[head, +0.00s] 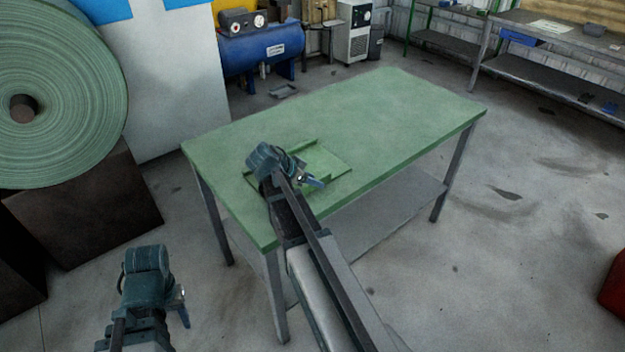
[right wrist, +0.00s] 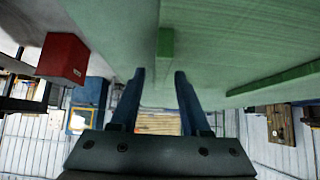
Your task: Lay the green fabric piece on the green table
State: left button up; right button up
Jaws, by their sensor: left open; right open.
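The green fabric piece (head: 326,163) lies on the near part of the green table (head: 400,112), with raised folded edges along its far and left sides. My right gripper (head: 311,181) is over the fabric's near left part and hides some of it. In the right wrist view its two fingers (right wrist: 158,90) stand apart with nothing seen held between them. Green surface fills the top of that view, with a narrow green ridge (right wrist: 166,45) beyond the fingertips. Whether the fingers touch the fabric cannot be told. My left gripper (head: 183,306) is open and empty, low over the floor left of the table.
A large green fabric roll (head: 75,90) stands at the left on a dark block (head: 95,205). A blue compressor (head: 262,48) is behind the table. Grey shelving (head: 550,65) is at the back right. The table's far and right parts are clear.

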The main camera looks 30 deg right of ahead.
jog(key=shift+r, duration=0.3)
jog(key=p+v, duration=0.8)
jog(key=v, duration=0.3)
jog(key=shift+a+r+p, duration=0.2)
jog(key=shift+a+p, duration=0.1)
jog(key=shift+a, duration=0.05)
jog(key=s+a+f+n+y, duration=0.2)
jog(key=s+a+n, duration=0.3)
jog(key=a+n, duration=0.2)
jog(key=s+a+f+n+y, duration=0.2)
jog(key=s+a+n, duration=0.3)
jog(key=a, duration=0.7)
jog(key=s+a+f+n+g+y, duration=0.1)
jog(key=s+a+f+n+y, duration=0.1)
jog(key=s+a+n, duration=0.3)
jog(key=a+n+y, duration=0.1)
jog(key=a+n, duration=0.3)
jog(key=shift+s+a+f+y, duration=0.2)
jog(key=shift+s+y, duration=0.15)
jog(key=shift+y, duration=0.05)
